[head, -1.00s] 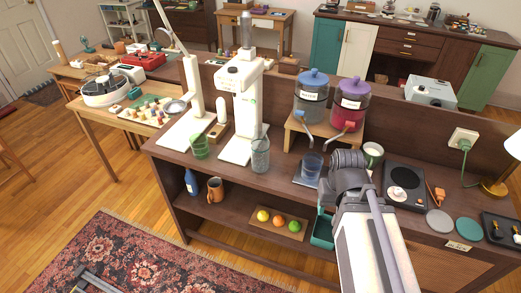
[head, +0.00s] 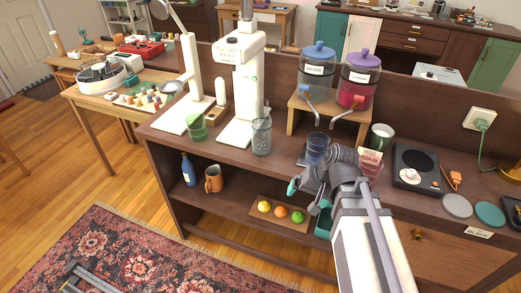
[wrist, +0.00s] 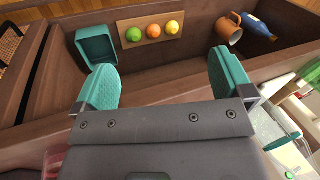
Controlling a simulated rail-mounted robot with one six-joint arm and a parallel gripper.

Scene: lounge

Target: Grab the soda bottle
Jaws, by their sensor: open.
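A blue bottle (head: 188,169), the only bottle I can make out on the lower shelf, stands near the shelf's left end. In the wrist view the bottle (wrist: 258,27) shows at the upper right, beside the brown mug. My gripper (head: 306,193) is in front of the counter, well to the right of the bottle and apart from it. In the wrist view the teal fingers of my gripper (wrist: 165,78) are spread wide with nothing between them.
The brown mug (head: 213,180) stands just right of the bottle. A board (head: 262,218) with three fruits and a teal bin (wrist: 97,30) share the shelf. The counter top (head: 225,155) above holds glasses, dispensers and a hot plate.

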